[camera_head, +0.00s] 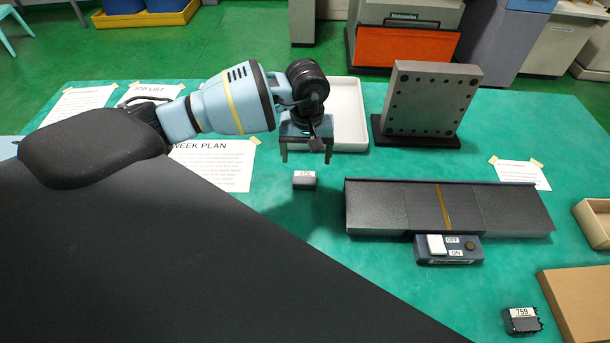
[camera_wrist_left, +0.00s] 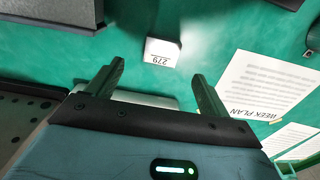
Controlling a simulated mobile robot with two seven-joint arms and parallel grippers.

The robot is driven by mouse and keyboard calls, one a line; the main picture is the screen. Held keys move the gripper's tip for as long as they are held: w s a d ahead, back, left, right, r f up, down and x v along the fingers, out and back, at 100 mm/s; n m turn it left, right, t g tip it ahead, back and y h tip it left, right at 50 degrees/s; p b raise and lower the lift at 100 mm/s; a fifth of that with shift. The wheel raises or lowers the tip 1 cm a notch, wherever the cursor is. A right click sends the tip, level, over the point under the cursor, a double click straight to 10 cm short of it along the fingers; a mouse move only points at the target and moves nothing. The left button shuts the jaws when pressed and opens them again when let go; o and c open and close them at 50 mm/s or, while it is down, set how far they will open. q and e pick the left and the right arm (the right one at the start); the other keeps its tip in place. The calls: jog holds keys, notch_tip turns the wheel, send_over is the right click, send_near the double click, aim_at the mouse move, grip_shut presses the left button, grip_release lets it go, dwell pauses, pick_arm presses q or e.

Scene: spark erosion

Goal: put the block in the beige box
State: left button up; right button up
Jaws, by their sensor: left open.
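A small block (camera_head: 304,180) with a white numbered label lies on the green table, just below and in front of my left gripper in the head view. In the left wrist view the same block (camera_wrist_left: 162,52) shows a label that appears to read 279, lying beyond the fingertips. My left gripper (camera_head: 306,160) points down, open and empty, its two fingers apart; it also shows in the left wrist view (camera_wrist_left: 157,71). The beige box (camera_head: 585,228) is open-topped and cut off by the right edge of the head view. My right gripper is not in view.
A dark magnetic-looking plate (camera_head: 375,207) with an ON/OFF switch box (camera_head: 447,250) lies between block and beige box. A grey drilled plate (camera_head: 432,98) stands behind. A white tray (camera_head: 354,135) is behind my gripper. A dark block labelled 759 (camera_head: 521,320) and a brown board (camera_head: 580,300) are front right.

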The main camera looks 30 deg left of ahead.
aim_at(305, 177)
pick_arm(q)
jog(key=shift+d+f, duration=0.15)
jog(key=shift+f, duration=0.6)
jog(key=shift+a+f+p, duration=0.2)
jog(key=shift+f, duration=1.3)
jog(key=shift+a+f+p, duration=0.15)
jog(key=shift+f, duration=1.55)
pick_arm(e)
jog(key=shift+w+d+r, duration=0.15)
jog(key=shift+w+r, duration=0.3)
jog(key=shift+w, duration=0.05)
pick_arm(q)
jog(key=shift+c, duration=0.4)
jog(key=shift+r, duration=0.1)
jog(key=c, duration=1.5)
